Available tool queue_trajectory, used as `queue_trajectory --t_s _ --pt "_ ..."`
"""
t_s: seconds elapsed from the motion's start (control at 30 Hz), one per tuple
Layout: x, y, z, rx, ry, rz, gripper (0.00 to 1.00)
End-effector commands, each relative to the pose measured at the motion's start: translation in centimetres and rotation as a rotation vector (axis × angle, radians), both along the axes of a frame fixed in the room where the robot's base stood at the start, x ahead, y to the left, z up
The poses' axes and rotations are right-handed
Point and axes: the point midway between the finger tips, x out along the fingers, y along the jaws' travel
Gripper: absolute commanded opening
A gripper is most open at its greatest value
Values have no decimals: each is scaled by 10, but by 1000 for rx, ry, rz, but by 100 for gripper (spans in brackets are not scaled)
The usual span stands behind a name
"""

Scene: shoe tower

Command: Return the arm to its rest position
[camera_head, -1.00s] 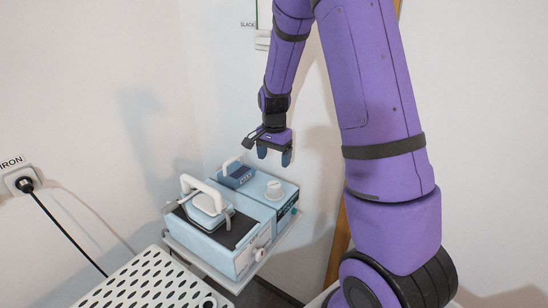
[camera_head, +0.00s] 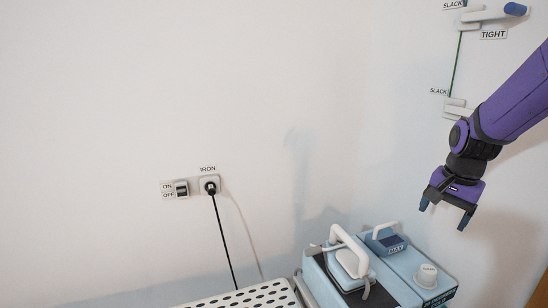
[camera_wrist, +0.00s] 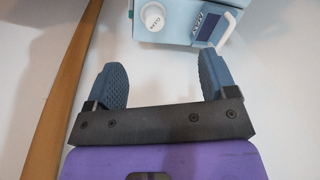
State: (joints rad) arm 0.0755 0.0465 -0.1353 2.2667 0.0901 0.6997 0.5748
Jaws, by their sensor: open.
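My purple arm comes in from the right edge of the head view. My gripper (camera_head: 446,215) hangs in the air, fingers pointing down, above and behind the blue steam station (camera_head: 410,262) with its white knob. The fingers are apart with nothing between them. In the wrist view my gripper (camera_wrist: 163,85) also shows two spread blue-grey fingertips and an empty gap. The station (camera_wrist: 175,22) shows beyond them at the top, apart from the fingers, with its white knob and dark-labelled tank.
An iron (camera_head: 350,258) with a white handle rests on the station's left part. A perforated white board (camera_head: 250,297) lies at the bottom. An IRON socket (camera_head: 209,185) with a black cord and an ON/OFF switch (camera_head: 181,189) are on the wall. Slack/tight levers (camera_head: 490,14) are upper right.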

Motion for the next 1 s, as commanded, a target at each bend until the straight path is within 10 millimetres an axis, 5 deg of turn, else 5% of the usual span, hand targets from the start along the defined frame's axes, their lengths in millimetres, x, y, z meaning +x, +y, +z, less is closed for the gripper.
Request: queue_trajectory --t_s 0.2,0.5,0.8,1.0 --pt "-44 26 52 -30 -87 197 78" --pt "-113 54 100 -107 -193 462 78" --pt "-182 73 123 -213 -282 702 78" --pt "-208 78 127 -262 -310 792 78"
